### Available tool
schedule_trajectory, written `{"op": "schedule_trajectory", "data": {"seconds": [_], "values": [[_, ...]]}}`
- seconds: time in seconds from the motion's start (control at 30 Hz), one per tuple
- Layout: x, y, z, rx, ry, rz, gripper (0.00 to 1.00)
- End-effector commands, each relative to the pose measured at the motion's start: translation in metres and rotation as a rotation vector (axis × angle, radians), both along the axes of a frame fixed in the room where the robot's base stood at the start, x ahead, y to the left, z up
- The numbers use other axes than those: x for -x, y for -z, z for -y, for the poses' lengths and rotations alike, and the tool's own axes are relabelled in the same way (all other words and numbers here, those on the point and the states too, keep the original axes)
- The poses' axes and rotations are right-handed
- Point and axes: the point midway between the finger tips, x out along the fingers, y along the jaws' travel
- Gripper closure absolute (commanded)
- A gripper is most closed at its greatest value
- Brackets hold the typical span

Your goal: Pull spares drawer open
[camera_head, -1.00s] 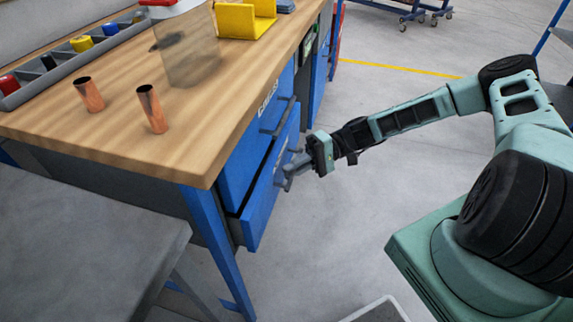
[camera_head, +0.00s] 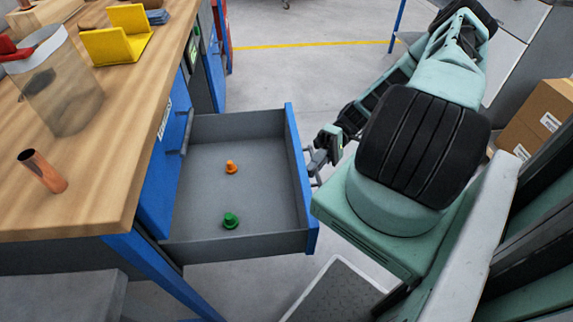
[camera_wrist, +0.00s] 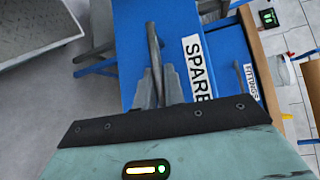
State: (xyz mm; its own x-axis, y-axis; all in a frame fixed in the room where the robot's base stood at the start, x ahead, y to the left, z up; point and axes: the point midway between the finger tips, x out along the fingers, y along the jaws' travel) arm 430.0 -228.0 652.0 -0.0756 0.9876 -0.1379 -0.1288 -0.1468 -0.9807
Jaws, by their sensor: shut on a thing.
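The spares drawer (camera_head: 250,242) stands far out from the blue cabinet under the workbench. Inside its grey tray lie an orange piece (camera_head: 231,167) and a green piece (camera_head: 231,220). My gripper (camera_head: 318,168) is at the outer side of the drawer's blue front, partly hidden by my arm in the head view. In the wrist view, my gripper (camera_wrist: 160,92) is shut on the drawer handle (camera_wrist: 153,45), a grey bar beside the white label reading "SPARE" (camera_wrist: 197,68).
The wooden workbench (camera_head: 120,150) carries a copper tube (camera_head: 42,171), a clear container (camera_head: 62,90) and a yellow holder (camera_head: 117,40). Another drawer handle (camera_head: 186,132) shows on the cabinet. Cardboard boxes (camera_head: 540,120) stand at the right. A grey tray (camera_head: 338,290) lies on the floor.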

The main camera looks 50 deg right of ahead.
Motion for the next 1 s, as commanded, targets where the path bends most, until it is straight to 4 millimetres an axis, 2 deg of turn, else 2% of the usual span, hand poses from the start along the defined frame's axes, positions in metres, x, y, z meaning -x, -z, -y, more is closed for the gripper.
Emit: {"op": "schedule_trajectory", "data": {"seconds": [0.1,0.33,0.87,0.9,1.0], "values": [[0.015,0.0,0.017,0.001,0.0,-0.001,1.0],[0.032,0.0,0.036,0.0,-0.002,0.0,1.0],[0.037,0.0,0.042,0.0,-0.002,0.001,1.0],[0.037,0.0,0.042,0.0,-0.002,0.001,0.81],[0.037,0.0,0.042,0.0,-0.002,0.001,0.8]]}}
